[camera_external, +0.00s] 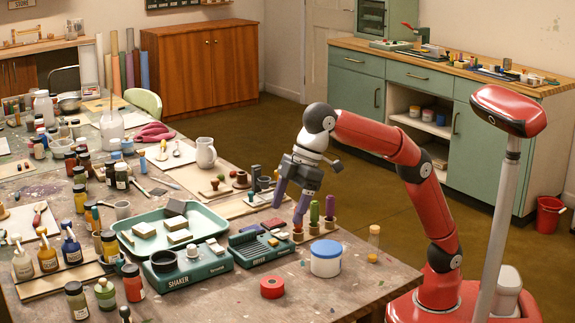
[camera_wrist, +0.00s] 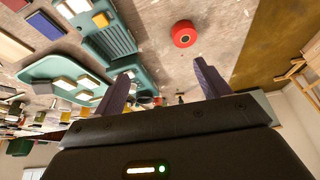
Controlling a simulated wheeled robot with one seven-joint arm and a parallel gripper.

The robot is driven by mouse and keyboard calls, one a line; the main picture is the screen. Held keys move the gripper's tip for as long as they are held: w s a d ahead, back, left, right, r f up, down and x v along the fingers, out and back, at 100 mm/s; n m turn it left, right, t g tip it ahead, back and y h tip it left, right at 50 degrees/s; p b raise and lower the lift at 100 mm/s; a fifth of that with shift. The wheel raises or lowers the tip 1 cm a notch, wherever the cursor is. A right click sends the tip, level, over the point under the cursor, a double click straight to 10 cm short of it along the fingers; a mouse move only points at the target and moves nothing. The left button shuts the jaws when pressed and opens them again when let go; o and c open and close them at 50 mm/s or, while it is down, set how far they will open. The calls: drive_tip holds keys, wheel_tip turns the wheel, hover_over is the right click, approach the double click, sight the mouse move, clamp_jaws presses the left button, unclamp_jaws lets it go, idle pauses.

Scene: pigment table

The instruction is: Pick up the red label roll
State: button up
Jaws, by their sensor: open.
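The red label roll (camera_external: 272,287) lies flat on the table near its front edge, a short ring with a dark centre hole. In the wrist view the red label roll (camera_wrist: 184,34) shows beyond the fingertips, on bare table. My gripper (camera_external: 288,205) is open and empty, held above the table, behind the roll in the external view. Its two purple fingers point down, near small handled tools in wooden holders. In the wrist view my gripper (camera_wrist: 162,72) shows its fingers spread apart with nothing between them.
The green shaker tray (camera_external: 188,268) and the dryer tray (camera_external: 262,247) stand behind the roll. A white tub with a blue lid (camera_external: 326,258) stands to its right. Several bottles crowd the left. The table around the roll is clear.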

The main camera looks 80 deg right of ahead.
drive_tip(key=n, duration=0.1)
approach(274, 281)
drive_tip(key=b+x, duration=0.1)
drive_tip(key=x, duration=0.8)
drive_tip(key=shift+w+a+f, duration=0.1)
drive_tip(key=shift+a+f, duration=0.05)
drive_tip(key=shift+f, duration=0.2)
drive_tip(key=c, duration=1.1)
drive_tip(key=shift+r, duration=0.1)
